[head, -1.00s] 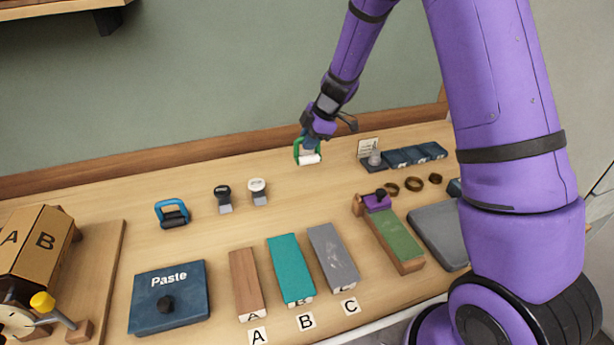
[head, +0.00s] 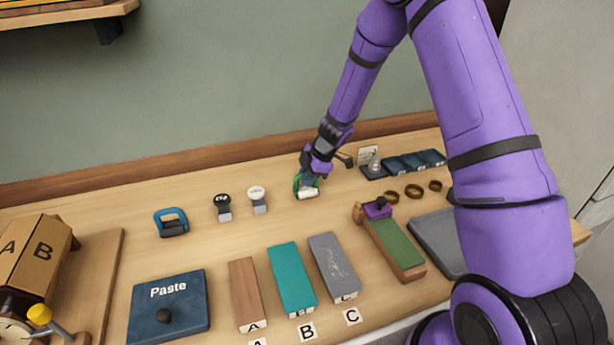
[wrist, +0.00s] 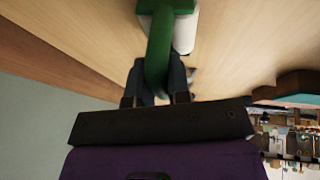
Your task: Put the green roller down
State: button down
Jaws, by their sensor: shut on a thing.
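The green roller (head: 297,184) has a green handle and a white roll. In the head view it is at the back middle of the table, right of the two small stamp-like tools. My gripper (head: 307,179) is shut on its green handle from above. The wrist view shows the green handle (wrist: 160,45) between my two dark fingers (wrist: 158,82), with the white roll (wrist: 185,32) beyond. The roller is low, at or just above the tabletop; I cannot tell whether it touches.
A blue-handled roller (head: 171,222) and two small tools (head: 223,207) (head: 257,200) stand to the left. Blocks A (head: 246,292), B (head: 291,278) and C (head: 333,266) and the Paste box (head: 168,305) lie in front. Dark rings (head: 414,191) and blue trays (head: 415,161) are right. Bare wood surrounds the roller.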

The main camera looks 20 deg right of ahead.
jog(key=c, duration=1.1)
grip_release()
jog(key=shift+f, duration=0.1)
